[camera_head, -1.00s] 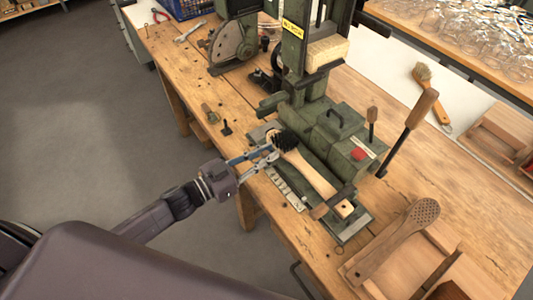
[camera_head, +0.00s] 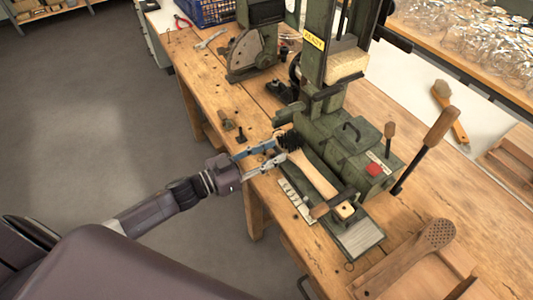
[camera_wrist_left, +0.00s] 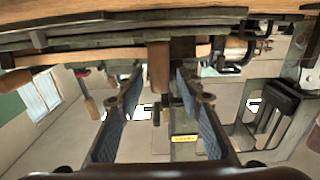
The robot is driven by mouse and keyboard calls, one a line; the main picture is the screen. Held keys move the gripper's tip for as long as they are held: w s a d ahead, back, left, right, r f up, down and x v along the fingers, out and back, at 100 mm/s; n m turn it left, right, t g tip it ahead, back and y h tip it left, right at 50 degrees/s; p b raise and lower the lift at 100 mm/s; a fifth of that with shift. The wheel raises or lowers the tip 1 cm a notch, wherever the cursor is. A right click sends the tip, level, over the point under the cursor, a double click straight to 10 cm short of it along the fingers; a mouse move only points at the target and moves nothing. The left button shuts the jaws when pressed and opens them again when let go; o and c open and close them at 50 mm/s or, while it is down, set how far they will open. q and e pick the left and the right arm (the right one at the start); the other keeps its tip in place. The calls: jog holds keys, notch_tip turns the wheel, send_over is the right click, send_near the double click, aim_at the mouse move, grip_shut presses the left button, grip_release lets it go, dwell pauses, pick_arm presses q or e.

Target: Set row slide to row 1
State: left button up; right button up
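The green tufting machine (camera_head: 325,135) stands on the wooden bench. A brush with dark bristles (camera_head: 289,141) and a pale wooden handle (camera_head: 318,178) lies along its low front bed (camera_head: 355,238). A pale marked strip (camera_head: 297,200) runs along the bed's front edge; I cannot read its row marks. My left gripper (camera_head: 275,152) is at the bed's left end, beside the bristle head. In the left wrist view its blue-padded fingers (camera_wrist_left: 158,88) stand apart, with a wooden knob or handle (camera_wrist_left: 158,66) between or beyond the tips; contact is unclear. My right gripper is not in view.
A wooden-handled lever (camera_head: 428,145) and a red button (camera_head: 374,169) are on the machine's right side. A perforated wooden paddle (camera_head: 434,235) lies at the bench's front right. A blue crate (camera_head: 205,10) and a wrench (camera_head: 210,38) are at the back left.

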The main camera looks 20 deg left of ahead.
pick_arm(q)
jog(key=v, duration=1.2)
dwell(0.3)
